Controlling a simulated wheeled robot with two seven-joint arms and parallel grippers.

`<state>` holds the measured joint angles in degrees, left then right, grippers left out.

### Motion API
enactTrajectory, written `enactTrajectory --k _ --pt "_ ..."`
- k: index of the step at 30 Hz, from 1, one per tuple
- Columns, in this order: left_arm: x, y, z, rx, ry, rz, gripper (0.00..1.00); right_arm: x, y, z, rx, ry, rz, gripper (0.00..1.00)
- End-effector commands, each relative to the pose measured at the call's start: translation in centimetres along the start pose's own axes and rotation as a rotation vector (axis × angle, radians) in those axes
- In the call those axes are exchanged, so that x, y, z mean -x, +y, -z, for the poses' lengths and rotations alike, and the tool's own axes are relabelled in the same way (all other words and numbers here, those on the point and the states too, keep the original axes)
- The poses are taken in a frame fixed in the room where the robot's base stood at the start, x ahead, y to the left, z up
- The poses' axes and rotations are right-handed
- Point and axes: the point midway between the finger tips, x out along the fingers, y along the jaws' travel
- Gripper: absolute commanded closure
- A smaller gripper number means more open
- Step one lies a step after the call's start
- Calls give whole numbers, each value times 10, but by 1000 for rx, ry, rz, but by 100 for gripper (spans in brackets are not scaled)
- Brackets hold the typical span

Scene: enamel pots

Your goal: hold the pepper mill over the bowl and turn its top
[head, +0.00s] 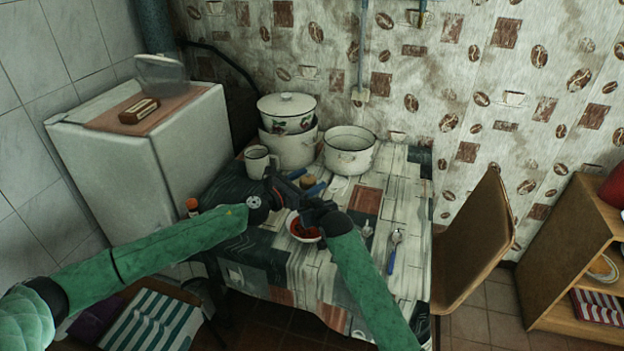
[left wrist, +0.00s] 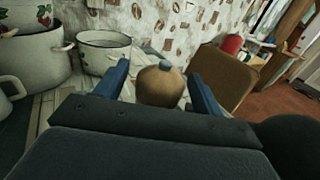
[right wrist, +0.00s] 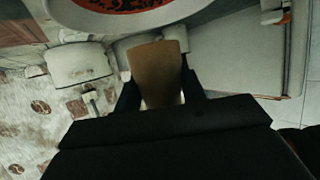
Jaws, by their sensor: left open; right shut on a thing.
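The pepper mill has a brown rounded top (head: 306,182) with a small grey knob. It shows in the left wrist view (left wrist: 160,88) between the blue fingers of my left gripper (left wrist: 158,72), which is open, with gaps on both sides. My right gripper (right wrist: 158,85) is shut on the mill's brown body (right wrist: 157,70). In the head view the right gripper (head: 318,208) hides most of the mill. The white bowl (head: 292,224) with red contents is just below and beside the grippers, partly covered by them. Its rim shows at the top of the right wrist view (right wrist: 165,14).
A white mug (head: 256,162), a lidded pot (head: 288,115) on a larger pot and an open pot (head: 349,153) stand behind. A blue-handled spoon (head: 393,250) lies to the right. A bottle with an orange cap (head: 192,204) is at left. The table's front right is mostly clear.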

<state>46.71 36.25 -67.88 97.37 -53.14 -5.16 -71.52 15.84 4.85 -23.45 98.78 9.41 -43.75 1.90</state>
Motion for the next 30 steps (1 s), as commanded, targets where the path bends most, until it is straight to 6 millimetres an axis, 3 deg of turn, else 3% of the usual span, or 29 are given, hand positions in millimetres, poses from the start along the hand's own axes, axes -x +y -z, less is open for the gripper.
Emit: enactTrajectory --k 6,15,22,30 --pt "-15 0 -1 -1 -1 0 32 0 0 1 0 1 0 87" --pt "-16 0 -1 0 0 0 32 0 0 1 0 1 0 87" --pt "-16 0 -1 0 0 0 75 0 0 1 0 1 0 87" --pt "-16 -1 -1 0 -2 13 77 0 0 0 0 1 0 87"
